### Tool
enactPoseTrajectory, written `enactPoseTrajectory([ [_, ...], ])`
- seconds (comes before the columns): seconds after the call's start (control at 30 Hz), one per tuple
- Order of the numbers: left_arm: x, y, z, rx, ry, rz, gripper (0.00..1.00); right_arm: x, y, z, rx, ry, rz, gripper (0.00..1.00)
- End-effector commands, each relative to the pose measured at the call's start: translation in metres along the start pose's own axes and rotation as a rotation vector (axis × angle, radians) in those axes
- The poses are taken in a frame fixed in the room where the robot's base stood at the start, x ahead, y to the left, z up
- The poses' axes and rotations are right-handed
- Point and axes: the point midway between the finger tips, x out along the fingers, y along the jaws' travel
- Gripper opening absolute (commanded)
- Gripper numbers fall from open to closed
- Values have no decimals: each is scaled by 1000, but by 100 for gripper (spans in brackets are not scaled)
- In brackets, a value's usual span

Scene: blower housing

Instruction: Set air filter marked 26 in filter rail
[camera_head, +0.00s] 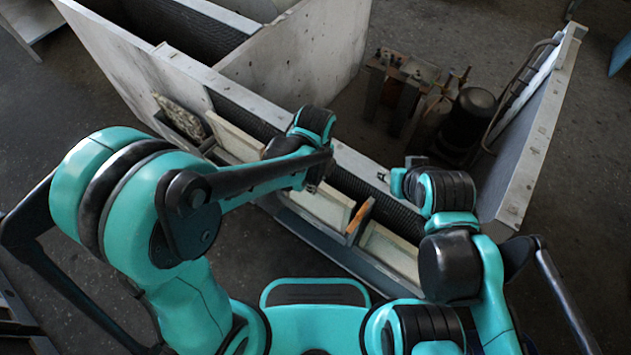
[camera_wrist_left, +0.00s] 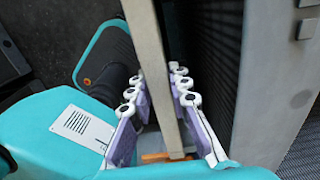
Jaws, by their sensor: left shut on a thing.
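A row of pale framed panels stands along the housing's long front side, where a dark mesh strip runs: one at left (camera_head: 235,138), one in the middle (camera_head: 322,206) and one at right (camera_head: 390,252). No number is readable. My left gripper (camera_head: 314,186) is mostly hidden behind its own arm at the middle panel. In the left wrist view, its purple and white fingers (camera_wrist_left: 158,110) are shut on the beige edge of a panel frame (camera_wrist_left: 152,60), one finger on each side. My right gripper (camera_head: 384,178) is mostly hidden by its wrist near the front wall.
The grey housing (camera_head: 300,50) has tall walls; its right end wall (camera_head: 535,135) stands by a motor (camera_head: 468,115). A grey, dirty panel (camera_head: 180,117) leans at the left of the row. An orange-edged divider (camera_head: 359,220) stands between the middle and right panels.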

Motion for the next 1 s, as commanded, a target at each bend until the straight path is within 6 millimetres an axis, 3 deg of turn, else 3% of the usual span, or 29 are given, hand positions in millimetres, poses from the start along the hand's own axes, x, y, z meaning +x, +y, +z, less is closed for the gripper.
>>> enactPoseTrajectory([
  [0.53, 17, 0, 0, 0, 0, 0, 0, 12, 0, 9, 0, 0, 0, 40],
  [1.0, 17, 0, 0, 0, 0, 0, 0, 12, 0, 9, 0, 0, 0, 40],
])
